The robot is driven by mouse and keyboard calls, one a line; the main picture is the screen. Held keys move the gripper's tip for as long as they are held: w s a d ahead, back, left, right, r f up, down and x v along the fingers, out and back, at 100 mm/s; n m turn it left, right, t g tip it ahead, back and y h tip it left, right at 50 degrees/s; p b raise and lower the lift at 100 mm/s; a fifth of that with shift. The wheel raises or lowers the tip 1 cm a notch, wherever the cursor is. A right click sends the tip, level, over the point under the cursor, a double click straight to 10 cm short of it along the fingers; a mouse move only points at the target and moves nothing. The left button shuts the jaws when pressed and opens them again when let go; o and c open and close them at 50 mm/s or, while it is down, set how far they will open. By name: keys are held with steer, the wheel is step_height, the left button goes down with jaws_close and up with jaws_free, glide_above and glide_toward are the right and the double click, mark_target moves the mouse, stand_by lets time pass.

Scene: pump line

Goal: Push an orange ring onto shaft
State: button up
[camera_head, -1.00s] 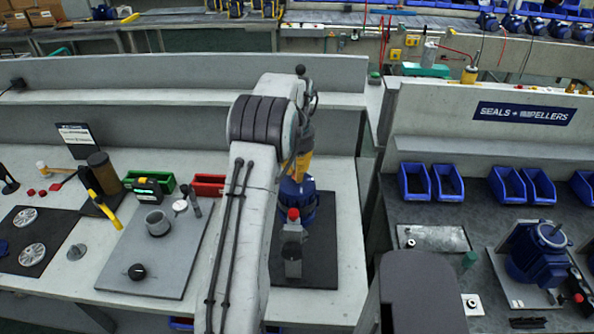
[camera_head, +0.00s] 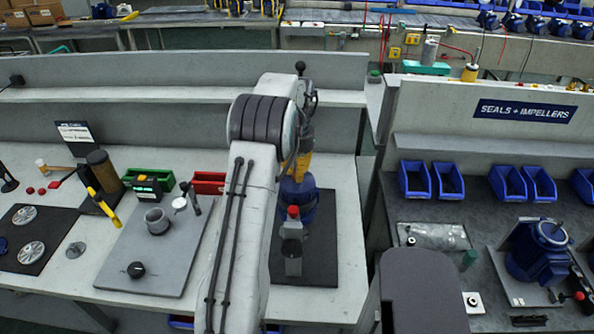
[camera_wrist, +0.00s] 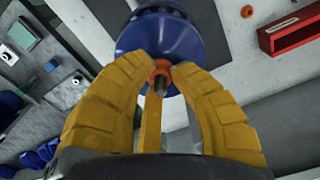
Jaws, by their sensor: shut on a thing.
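The blue pump motor (camera_head: 298,194) stands on a dark mat in the head view, partly hidden by my arm. In the wrist view its round blue body (camera_wrist: 180,28) lies beyond my fingers. My gripper (camera_wrist: 162,74) has yellow fingers closed in around the orange ring (camera_wrist: 162,66) at the motor's middle. The ring appears to be around the shaft. How far along the shaft it sits cannot be told. In the head view the fingers hide the ring and shaft.
A green bin (camera_head: 150,179) and a red bin (camera_head: 208,182) are to the left, behind a grey plate (camera_head: 165,262). Another blue motor (camera_head: 541,250) stands on the right bench.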

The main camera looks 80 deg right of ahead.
steer(key=o, duration=1.1)
steer(key=shift+r+p, duration=1.4)
steer(key=shift+r, duration=2.9)
